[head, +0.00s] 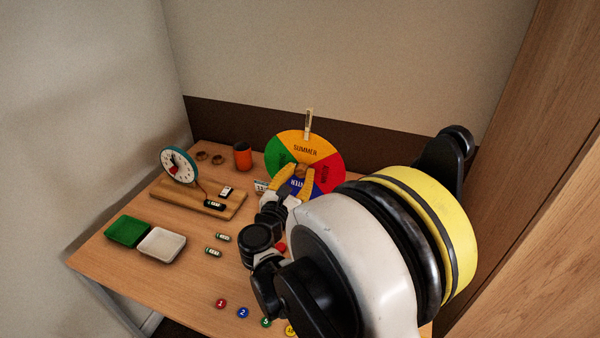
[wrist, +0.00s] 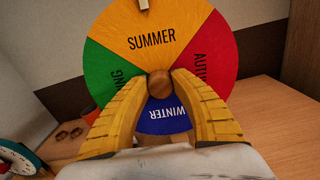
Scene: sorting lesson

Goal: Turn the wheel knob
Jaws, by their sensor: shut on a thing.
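The season wheel (head: 300,139) stands upright at the back of the table, with orange, red, blue and green sectors. SUMMER is at the top, under a peg-like pointer (head: 309,122). WINTER is upside down at the bottom. The round wooden knob (wrist: 159,83) sits at the wheel's centre; the wheel fills the upper wrist view (wrist: 160,35). My gripper (wrist: 160,82) has yellow fingers on both sides of the knob and is shut on it. In the head view my gripper (head: 299,177) is partly hidden by my arm.
A teaching clock (head: 178,165) stands on a wooden board (head: 168,194) at left. An orange cup (head: 243,156) is left of the wheel. Green (head: 127,231) and white (head: 161,245) trays lie at the left front. Numbered discs (head: 243,313) lie along the front edge.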

